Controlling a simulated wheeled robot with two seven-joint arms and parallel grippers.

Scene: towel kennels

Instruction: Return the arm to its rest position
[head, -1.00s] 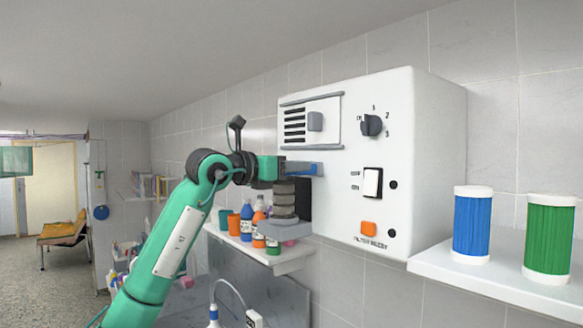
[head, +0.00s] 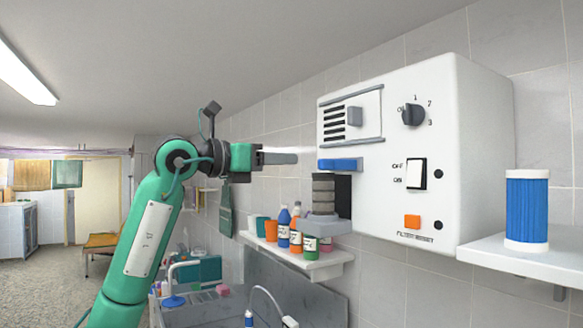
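My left gripper (head: 280,157) is raised in the middle of the head view, to the left of the white wall unit (head: 475,165). It points right and shows edge-on, so its opening cannot be judged; no object shows in it. A visible gap separates it from the blue bar (head: 340,164) on the unit. Below the bar, a grey banded cylinder (head: 322,197) stands upright on a grey holder (head: 325,228) at the unit's dark opening. My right gripper is out of view.
The unit carries a dial (head: 412,114), a rocker switch (head: 416,173) and an orange button (head: 412,221). A blue cylinder (head: 527,210) stands on the right shelf (head: 530,262). Several bottles and cups crowd a lower shelf (head: 322,265). Open floor lies at far left.

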